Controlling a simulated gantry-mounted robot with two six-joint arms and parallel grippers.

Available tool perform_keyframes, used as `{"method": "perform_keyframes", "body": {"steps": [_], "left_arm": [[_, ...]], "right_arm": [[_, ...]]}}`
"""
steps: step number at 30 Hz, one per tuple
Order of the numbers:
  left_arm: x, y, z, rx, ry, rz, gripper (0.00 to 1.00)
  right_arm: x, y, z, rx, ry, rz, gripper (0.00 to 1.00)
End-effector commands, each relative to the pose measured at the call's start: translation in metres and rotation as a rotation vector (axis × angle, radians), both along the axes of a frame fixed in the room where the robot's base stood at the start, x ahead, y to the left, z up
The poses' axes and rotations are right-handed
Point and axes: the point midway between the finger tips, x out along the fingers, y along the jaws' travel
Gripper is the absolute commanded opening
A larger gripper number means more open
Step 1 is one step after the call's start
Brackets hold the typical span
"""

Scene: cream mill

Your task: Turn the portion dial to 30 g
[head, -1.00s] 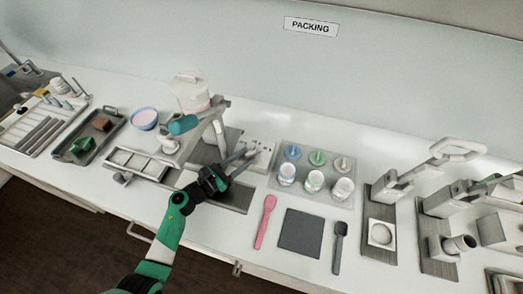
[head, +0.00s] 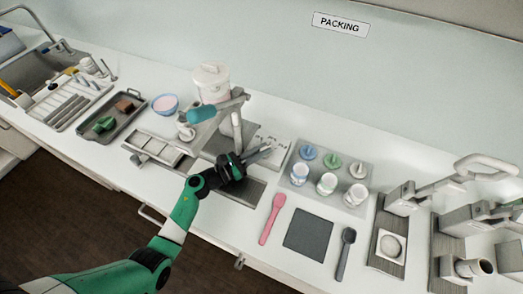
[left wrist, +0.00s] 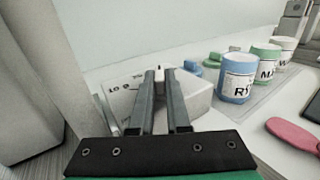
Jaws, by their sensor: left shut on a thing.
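The block (head: 284,146) stands beside the filling machine (head: 212,84) in the head view. My left gripper (head: 268,151) reaches over the block from the front. In the left wrist view its two fingers (left wrist: 166,77) are shut on the dial. The dial's pointer setting cannot be read. My right gripper is not in view.
A grey tray (head: 365,207) with blue, green and white jars and their lids is right of the block. A pink spatula (head: 271,219), a dark mat (head: 308,233) and a dark spoon (head: 346,250) lie in front. Grey presses (head: 405,202) stand at the right.

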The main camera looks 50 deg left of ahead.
Motion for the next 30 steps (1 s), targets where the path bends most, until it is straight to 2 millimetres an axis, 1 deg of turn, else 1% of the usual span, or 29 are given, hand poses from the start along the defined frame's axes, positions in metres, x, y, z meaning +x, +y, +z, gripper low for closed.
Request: {"method": "perform_keyframes", "body": {"steps": [6,9,12,20,21,25,30], "left_arm": [[0.002,0.005,-0.005,0.001,-0.004,-0.148,0.0],[0.002,0.005,-0.004,0.001,-0.004,-0.215,0.0],[0.001,0.005,-0.002,0.0,0.0,-0.246,0.0],[0.001,0.004,-0.001,0.0,0.002,-0.249,0.0],[0.001,0.004,-0.001,0.0,0.002,-0.249,0.22],[0.001,0.004,0.0,0.0,0.001,-0.249,0.45],[0.001,0.004,0.0,0.0,0.001,-0.249,0.45]], "right_arm": [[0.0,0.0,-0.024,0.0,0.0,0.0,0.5],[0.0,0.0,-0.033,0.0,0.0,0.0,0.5],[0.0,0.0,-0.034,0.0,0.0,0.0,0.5],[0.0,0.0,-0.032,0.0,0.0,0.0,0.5],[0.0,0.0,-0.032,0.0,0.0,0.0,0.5],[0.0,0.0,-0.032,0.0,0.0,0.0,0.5],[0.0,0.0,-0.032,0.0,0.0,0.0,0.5]]}}
